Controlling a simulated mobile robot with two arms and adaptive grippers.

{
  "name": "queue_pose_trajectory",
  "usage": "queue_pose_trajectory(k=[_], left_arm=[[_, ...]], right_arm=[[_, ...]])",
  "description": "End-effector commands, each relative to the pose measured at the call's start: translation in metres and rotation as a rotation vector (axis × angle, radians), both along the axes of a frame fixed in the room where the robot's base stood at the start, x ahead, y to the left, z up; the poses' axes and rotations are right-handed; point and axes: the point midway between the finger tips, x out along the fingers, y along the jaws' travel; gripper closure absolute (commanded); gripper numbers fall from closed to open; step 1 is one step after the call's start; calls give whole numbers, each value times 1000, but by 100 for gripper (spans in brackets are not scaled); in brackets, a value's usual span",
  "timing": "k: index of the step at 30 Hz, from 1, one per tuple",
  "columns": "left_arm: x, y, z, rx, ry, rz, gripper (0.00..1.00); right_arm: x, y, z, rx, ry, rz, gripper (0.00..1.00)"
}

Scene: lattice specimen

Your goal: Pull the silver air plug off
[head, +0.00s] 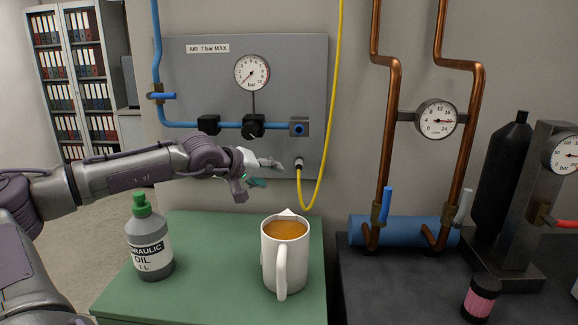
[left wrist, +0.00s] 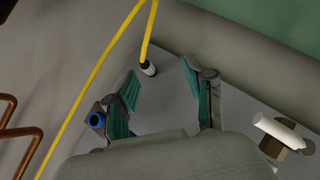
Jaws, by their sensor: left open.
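The silver air plug (head: 299,164) is at the end of the yellow hose (head: 325,150), low on the right side of the grey panel (head: 290,75). In the left wrist view the plug (left wrist: 149,68) shows between and just beyond my fingers, against the panel. How it is seated there cannot be told. My left gripper (head: 261,181) is open and empty, just left of the plug in the head view and apart from it. Its teal-padded fingers (left wrist: 162,80) show in the left wrist view. My right gripper is not in view.
A blue-ringed socket (head: 299,128) sits above the plug, on the blue air pipe (head: 180,125). A mug of orange-brown liquid (head: 296,255) and a hydraulic oil bottle (head: 149,240) stand on the green tabletop (head: 210,280) below. Copper pipes (head: 389,110) rise at right.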

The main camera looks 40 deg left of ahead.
Motion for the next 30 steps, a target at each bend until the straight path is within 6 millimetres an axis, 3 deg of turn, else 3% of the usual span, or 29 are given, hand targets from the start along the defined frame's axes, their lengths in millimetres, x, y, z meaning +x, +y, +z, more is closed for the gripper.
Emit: queue_pose_trajectory(k=[4,11,14,21,30], left_arm=[[22,0,4,-7,-3,-3,47],[55,3,4,-10,-4,-1,47],[70,4,4,-9,-3,-1,47],[95,7,0,-5,2,-1,47],[101,8,-7,-3,0,-1,47]], right_arm=[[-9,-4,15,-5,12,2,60],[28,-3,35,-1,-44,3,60],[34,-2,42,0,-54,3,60],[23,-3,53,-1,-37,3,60],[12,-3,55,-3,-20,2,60]])
